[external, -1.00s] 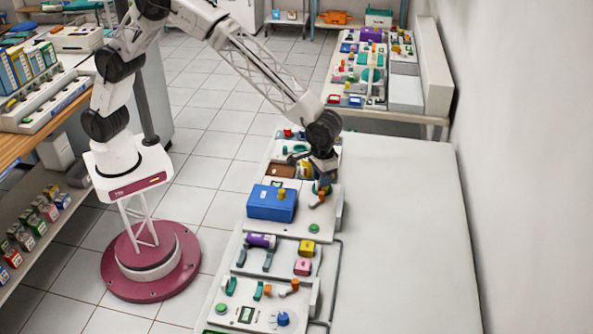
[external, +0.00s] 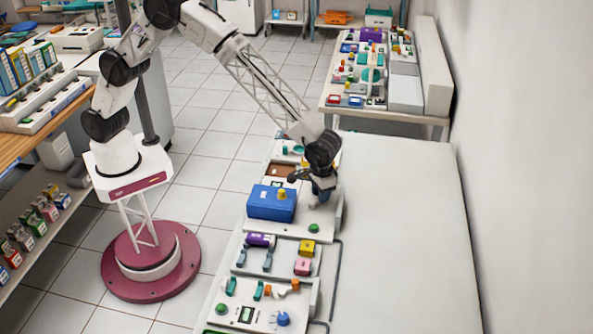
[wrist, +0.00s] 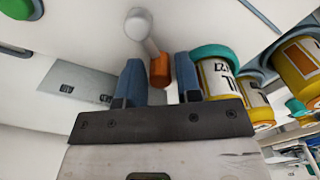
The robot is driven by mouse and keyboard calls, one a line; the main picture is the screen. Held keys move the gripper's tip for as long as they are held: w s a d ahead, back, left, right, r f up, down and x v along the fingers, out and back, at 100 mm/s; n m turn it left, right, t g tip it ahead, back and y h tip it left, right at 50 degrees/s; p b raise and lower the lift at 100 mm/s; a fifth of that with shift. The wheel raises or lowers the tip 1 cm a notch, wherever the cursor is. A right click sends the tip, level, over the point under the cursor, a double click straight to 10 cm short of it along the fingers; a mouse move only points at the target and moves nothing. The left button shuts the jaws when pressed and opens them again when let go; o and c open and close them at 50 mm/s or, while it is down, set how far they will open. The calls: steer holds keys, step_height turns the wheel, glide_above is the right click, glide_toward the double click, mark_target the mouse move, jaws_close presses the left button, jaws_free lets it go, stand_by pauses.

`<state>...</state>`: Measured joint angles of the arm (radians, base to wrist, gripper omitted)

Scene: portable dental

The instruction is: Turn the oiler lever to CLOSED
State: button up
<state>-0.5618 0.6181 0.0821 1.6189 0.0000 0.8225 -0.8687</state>
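The lever shows in the wrist view as a white round pivot with a short arm ending in an orange grip (wrist: 159,71). My gripper (wrist: 159,80) has its two blue fingers spread, one on each side of the orange grip. Gaps show between grip and fingers, so I see no clamping. In the external view my gripper (external: 318,196) is low over the panel (external: 297,228), right of a blue box, and hides the lever. I cannot read a CLOSED mark; a grey plate (wrist: 80,82) with small dark markings lies left of the fingers in the wrist view.
A teal-capped yellow container (wrist: 216,70) stands close to the right finger. A green button (external: 314,228) sits on the panel in front of my gripper. The blue box (external: 271,203) is just left. The white table (external: 400,230) to the right is clear.

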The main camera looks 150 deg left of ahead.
jaws_close()
steer(key=shift+w+m, duration=0.15)
steer(key=shift+m, duration=0.25)
steer(key=m, duration=0.1)
steer(key=w+m, duration=0.1)
steer(key=m, duration=0.2)
steer(key=shift+w, duration=0.25)
steer(key=m, duration=0.2)
steer(key=w+m, duration=0.1)
steer(key=d+m, duration=0.1)
steer(key=m, duration=0.1)
steer(key=shift+w+m, duration=0.3)
steer(key=shift+r, duration=0.1)
jaws_free()
steer(key=shift+d, duration=0.1)
